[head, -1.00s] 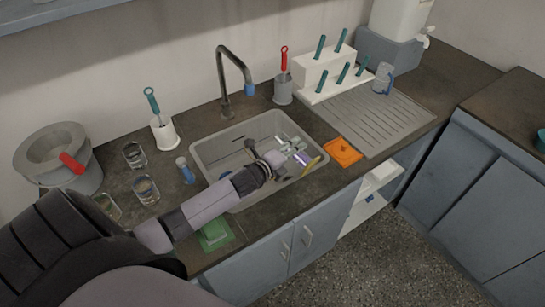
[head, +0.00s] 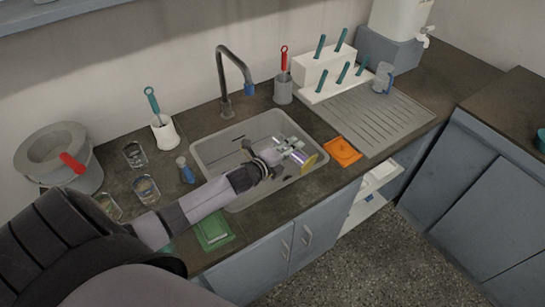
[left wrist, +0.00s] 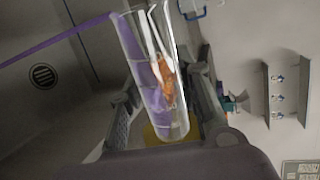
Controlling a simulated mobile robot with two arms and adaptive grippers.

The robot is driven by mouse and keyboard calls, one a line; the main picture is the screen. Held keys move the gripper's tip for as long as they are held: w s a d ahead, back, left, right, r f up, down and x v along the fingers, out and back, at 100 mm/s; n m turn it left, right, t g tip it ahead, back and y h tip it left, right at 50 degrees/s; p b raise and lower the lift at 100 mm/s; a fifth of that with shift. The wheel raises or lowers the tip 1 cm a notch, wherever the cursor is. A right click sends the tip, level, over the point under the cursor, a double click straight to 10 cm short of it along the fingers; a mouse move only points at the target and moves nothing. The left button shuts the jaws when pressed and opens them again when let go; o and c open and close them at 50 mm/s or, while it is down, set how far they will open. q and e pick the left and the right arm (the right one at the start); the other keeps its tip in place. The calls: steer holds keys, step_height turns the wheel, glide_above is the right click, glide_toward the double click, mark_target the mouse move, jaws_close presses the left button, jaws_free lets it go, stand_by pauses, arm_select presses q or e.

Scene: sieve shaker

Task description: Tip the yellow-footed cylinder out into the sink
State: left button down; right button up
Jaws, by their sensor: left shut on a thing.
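My left gripper (head: 280,160) is over the right part of the grey sink (head: 212,150), shut on the yellow-footed cylinder (head: 297,156). The cylinder is clear and strongly tilted, with its yellow foot (head: 308,165) toward the right in the head view. In the left wrist view the clear cylinder (left wrist: 150,75) lies between the gripper's fingers (left wrist: 163,108). Purple liquid (left wrist: 150,85) shows inside it, and a purple stream (left wrist: 60,39) runs from its mouth to the left. The yellow foot is partly hidden there. My right gripper is not in view.
The tap (head: 228,80) arches over the back of the sink. An orange item (head: 342,152) lies to its right, before the draining board (head: 375,115). Glasses (head: 145,188), a blue-topped bottle (head: 185,170) and a green item (head: 213,229) stand or lie to the left and front.

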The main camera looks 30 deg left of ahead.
arm_select(q)
steer(key=shift+a+f+n+h+b, duration=0.1)
steer(key=shift+f+n+h+b, duration=0.35)
steer(key=shift+f, duration=0.35)
steer(key=shift+n, duration=0.25)
stand_by(0.5)
